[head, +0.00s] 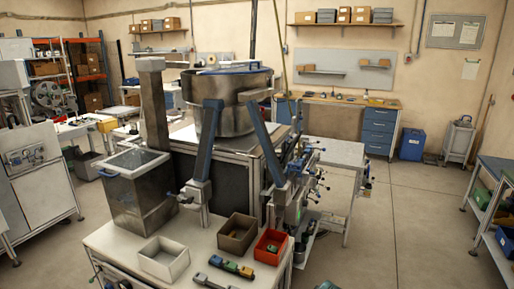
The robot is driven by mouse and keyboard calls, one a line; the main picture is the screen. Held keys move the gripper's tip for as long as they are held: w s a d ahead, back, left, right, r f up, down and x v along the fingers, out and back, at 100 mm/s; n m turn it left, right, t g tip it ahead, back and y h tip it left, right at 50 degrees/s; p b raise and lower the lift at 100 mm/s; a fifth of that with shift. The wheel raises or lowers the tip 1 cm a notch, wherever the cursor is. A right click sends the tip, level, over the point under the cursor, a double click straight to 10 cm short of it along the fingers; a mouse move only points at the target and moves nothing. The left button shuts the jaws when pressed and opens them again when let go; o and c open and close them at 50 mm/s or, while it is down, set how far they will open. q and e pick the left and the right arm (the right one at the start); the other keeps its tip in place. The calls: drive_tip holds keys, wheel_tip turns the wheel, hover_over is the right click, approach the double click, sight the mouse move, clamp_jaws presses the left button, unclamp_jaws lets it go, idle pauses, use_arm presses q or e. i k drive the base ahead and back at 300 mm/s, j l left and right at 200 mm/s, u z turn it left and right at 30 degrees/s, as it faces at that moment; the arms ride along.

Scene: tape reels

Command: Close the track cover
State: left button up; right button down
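A large metal feeder bowl (228,112) with a blue rim stands on a dark cabinet in the middle of the head view. A machine with several small blue-handled parts (302,170) stands to the right of it. I cannot pick out the track cover there, nor tell whether it is open or shut. My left gripper (178,198) is low beside the steel hopper bin, in front of the bowl. My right gripper (268,192) is low at the near side of the machine. Both are small, and their fingers are not clear. I see nothing clearly held.
A white table (205,252) in front carries a white bin (164,258), a brown bin (237,234), a red bin (270,246) and small coloured parts. A steel hopper (137,190) stands at its left. The floor (400,225) at right is clear.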

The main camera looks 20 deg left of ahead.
sight(289, 144)
drive_tip(key=k+j, duration=0.1)
drive_tip(key=j, duration=0.35)
drive_tip(key=k+j, duration=0.1)
drive_tip(key=j, duration=0.35)
drive_tip(key=k+j, duration=0.1)
drive_tip(key=j, duration=0.35)
drive_tip(key=k+j, duration=0.1)
drive_tip(key=j, duration=0.35)
